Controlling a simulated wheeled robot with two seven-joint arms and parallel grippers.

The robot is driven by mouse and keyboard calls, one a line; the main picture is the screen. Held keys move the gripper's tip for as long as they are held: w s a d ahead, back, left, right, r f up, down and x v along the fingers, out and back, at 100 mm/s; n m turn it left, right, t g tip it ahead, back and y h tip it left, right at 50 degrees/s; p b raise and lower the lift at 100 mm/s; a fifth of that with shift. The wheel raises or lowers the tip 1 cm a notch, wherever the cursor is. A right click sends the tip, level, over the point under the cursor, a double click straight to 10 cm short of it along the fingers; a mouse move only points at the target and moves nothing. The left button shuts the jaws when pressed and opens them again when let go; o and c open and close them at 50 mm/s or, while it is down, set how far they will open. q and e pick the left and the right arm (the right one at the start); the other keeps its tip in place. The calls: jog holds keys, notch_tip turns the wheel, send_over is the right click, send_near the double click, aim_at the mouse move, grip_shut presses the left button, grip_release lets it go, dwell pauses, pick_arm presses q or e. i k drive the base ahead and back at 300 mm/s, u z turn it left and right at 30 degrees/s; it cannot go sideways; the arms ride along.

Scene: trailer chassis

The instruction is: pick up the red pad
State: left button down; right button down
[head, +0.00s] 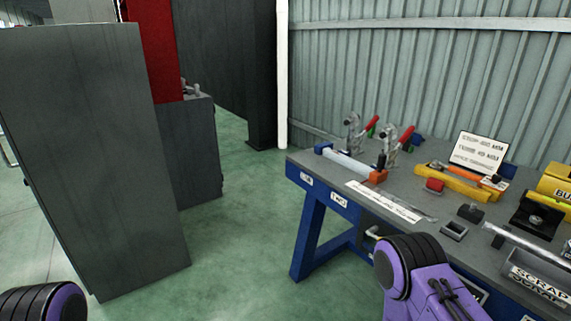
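A small red block (434,185), which looks like the red pad, sits on the workbench (405,180) beside the near edge of a long yellow tool (460,184). I cannot tell whether it touches the yellow tool. Neither of my grippers is in view. Only purple and black parts of my arms show, one at the bottom left corner and one at the lower right in front of the bench edge.
Two toggle clamps with red handles (369,126) (406,136) stand at the bench's back left. A white bar with an orange end (377,177), a sign (478,152) and a scrap-labelled bin (538,284) share the bench. A tall grey cabinet (90,150) stands left; green floor between is clear.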

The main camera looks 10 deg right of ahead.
aim_at(433, 186)
jog(key=z, duration=1.1)
